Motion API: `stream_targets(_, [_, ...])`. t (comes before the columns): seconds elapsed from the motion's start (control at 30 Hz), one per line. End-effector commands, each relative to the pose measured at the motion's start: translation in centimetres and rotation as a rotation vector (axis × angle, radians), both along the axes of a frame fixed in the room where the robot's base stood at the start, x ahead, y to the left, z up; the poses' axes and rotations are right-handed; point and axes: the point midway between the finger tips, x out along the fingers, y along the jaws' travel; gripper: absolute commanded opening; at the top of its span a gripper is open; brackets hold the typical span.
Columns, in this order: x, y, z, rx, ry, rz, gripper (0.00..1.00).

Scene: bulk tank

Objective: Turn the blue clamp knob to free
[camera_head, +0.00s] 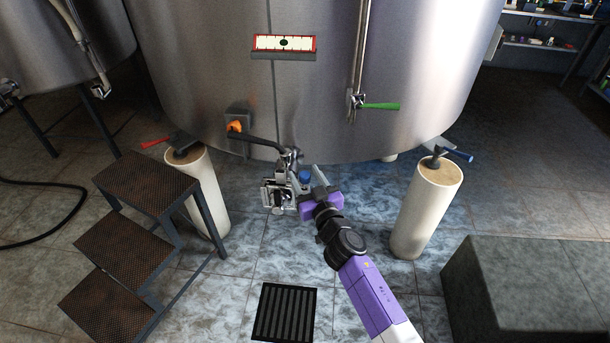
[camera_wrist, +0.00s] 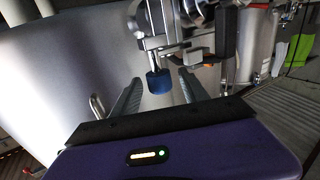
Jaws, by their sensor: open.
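The blue clamp knob (camera_head: 304,176) sits on a metal clamp fitting (camera_head: 279,190) below the big steel tank. In the wrist view the knob (camera_wrist: 159,83) hangs from the clamp's metal parts, a short dark-blue cylinder. My gripper (camera_head: 311,187) is at the fitting, just right of the knob. In the wrist view its two grey fingers are spread, and the knob appears between them near the tips, with a visible gap on each side. I cannot tell whether either finger touches it. The clamp's far side is partly hidden.
The steel tank wall (camera_head: 340,120) rises behind, with an orange-handled valve (camera_head: 235,126) and a green lever (camera_head: 380,106). Metal steps (camera_head: 115,250) stand left. White pillars (camera_head: 426,210) flank the fitting. A dark block (camera_head: 530,290) is at right; a floor drain (camera_head: 285,312) lies in front.

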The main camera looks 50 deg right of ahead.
Motion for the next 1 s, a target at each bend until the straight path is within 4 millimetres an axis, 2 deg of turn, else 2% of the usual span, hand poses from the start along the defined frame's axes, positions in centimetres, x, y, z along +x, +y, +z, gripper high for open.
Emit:
stream_targets(0.27, [0.23,-0.07,0.02,0.0,-0.001,0.001,0.52])
stream_targets(0.37, [0.21,-0.07,0.02,0.0,0.0,0.001,0.36])
stream_targets(0.53, [0.2,-0.06,0.02,-0.001,0.0,0.001,0.03])
stream_targets(0.57, [0.2,-0.06,0.01,-0.001,0.0,0.001,0.0])
stream_targets(1.0, [0.18,-0.06,0.42,-0.001,0.002,0.045,0.0])
